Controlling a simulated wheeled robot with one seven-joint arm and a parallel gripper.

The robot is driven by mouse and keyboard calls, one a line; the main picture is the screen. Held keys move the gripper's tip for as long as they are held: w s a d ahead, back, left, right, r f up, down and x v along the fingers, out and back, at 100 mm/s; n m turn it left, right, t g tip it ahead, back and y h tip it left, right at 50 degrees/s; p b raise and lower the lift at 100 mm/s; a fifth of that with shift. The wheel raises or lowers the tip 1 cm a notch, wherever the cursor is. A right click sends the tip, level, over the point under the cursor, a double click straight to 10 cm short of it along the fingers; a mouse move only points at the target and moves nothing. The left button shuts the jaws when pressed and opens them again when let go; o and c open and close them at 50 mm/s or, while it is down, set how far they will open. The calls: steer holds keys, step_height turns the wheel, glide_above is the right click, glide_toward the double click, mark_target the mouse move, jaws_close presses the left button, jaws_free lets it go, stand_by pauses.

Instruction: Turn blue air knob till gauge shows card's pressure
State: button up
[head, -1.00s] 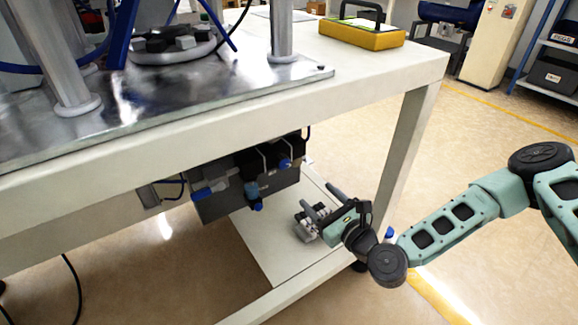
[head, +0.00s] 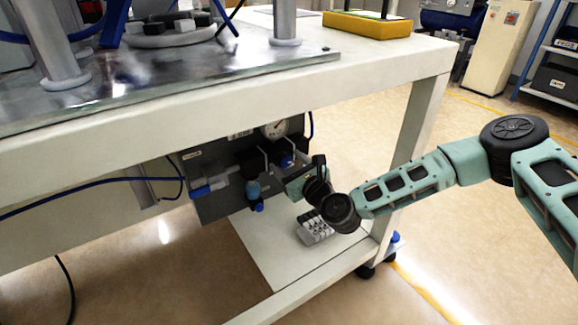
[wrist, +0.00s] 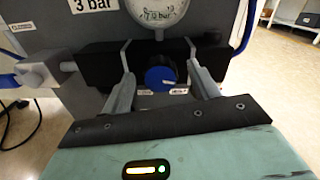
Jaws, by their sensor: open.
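The blue air knob (wrist: 160,78) faces me in the wrist view, with a white mark on its face. It sits on a black block below the round pressure gauge (wrist: 158,12), whose top is cut off and whose needle I cannot read. In the head view the gauge (head: 275,129) shows under the table, and my gripper (head: 295,180) hides part of the panel.
A table leg (head: 412,150) stands to the right. A grey part lies on the lower shelf (head: 270,245).

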steer(key=c, duration=1)
